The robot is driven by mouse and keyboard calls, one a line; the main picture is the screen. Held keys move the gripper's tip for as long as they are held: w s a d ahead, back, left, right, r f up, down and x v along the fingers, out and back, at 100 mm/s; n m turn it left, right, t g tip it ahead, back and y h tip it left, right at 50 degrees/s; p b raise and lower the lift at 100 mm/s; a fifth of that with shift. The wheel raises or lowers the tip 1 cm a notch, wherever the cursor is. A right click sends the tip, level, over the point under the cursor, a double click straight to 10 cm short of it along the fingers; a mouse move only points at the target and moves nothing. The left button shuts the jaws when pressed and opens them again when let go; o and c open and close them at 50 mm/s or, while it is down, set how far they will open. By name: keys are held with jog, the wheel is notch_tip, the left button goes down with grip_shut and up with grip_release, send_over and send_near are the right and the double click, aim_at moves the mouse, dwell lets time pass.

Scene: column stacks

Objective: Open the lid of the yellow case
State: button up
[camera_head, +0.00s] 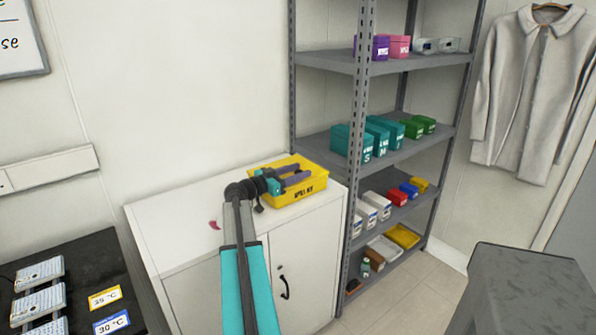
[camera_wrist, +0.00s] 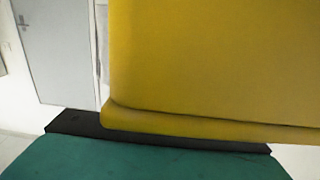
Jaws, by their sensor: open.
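The yellow case (camera_head: 312,192), with dark lettering on its front, sits on top of the white cabinet at its right end. My gripper (camera_head: 303,174) is over the case, its two grey fingers spread apart and pointing right across the top. Nothing shows clearly held between them. The fingers hide part of the top, and I cannot tell whether they touch it. In the wrist view a large flat yellow surface of the case (camera_wrist: 215,65) with a rounded lower lip fills the upper right, very close. I cannot make out a lid seam or catch.
The white cabinet (camera_head: 175,212) has a clear top left of the case, apart from a small red item (camera_head: 214,225). A grey shelf rack (camera_head: 362,150) with several boxes stands close at the right. A black bench (camera_head: 85,262) with trays is at the left.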

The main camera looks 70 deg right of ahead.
jog(key=shift+s+d, duration=0.15)
jog(key=shift+d, duration=0.1)
jog(key=shift+c, duration=0.4)
grip_shut()
jog(key=shift+r, duration=0.1)
